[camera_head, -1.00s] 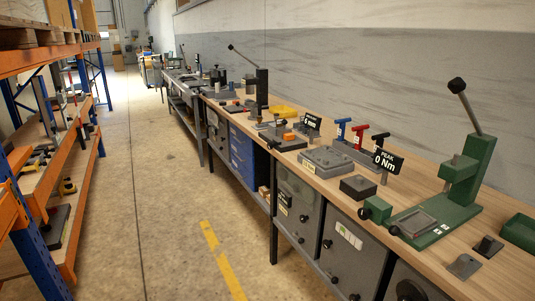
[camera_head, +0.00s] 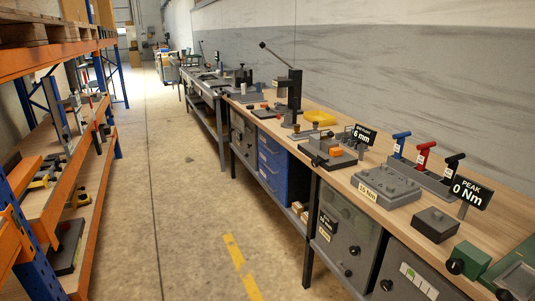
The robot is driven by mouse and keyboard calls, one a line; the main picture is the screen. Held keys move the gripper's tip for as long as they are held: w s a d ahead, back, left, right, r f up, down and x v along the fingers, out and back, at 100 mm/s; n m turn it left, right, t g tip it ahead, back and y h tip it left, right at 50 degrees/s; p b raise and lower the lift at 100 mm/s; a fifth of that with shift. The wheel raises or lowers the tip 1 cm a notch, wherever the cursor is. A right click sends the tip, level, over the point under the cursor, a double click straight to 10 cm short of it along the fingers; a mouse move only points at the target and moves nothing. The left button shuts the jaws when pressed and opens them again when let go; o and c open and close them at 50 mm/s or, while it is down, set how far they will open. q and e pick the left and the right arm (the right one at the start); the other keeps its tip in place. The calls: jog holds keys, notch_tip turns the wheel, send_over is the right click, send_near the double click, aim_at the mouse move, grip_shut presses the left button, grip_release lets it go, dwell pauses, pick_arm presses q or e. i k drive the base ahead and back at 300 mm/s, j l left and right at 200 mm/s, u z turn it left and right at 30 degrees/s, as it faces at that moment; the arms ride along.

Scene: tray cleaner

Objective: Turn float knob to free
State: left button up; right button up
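Neither of my grippers is in view. No knob here carries a readable "float" or "free" mark, so I cannot tell which one is the float knob. A black round knob sits on the front of a green block (camera_head: 468,261) at the lower right of the bench. Dark knobs also show on the grey cabinet fronts below the bench, one on the cabinet (camera_head: 348,238) with small labels and one at the lower right (camera_head: 386,285). Their settings are too small to read.
A long wooden workbench (camera_head: 385,222) runs along the right wall, holding a "0 Nm" sign (camera_head: 471,191), T-handled tools (camera_head: 424,156) and a black lever press (camera_head: 294,90). An orange and blue rack (camera_head: 60,180) stands left. The concrete aisle (camera_head: 185,200) between is clear.

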aim_at(315, 163)
jog(key=i+j+u, duration=0.25)
jog(key=i, duration=0.55)
jog(key=i+u, duration=0.25)
jog(key=i, duration=0.5)
jog(key=i+j+z, duration=0.1)
jog(key=i+z, duration=0.35)
jog(key=i+j+z, duration=0.25)
jog(key=z, duration=0.2)
jog(key=i+j, duration=0.05)
jog(key=i, duration=0.05)
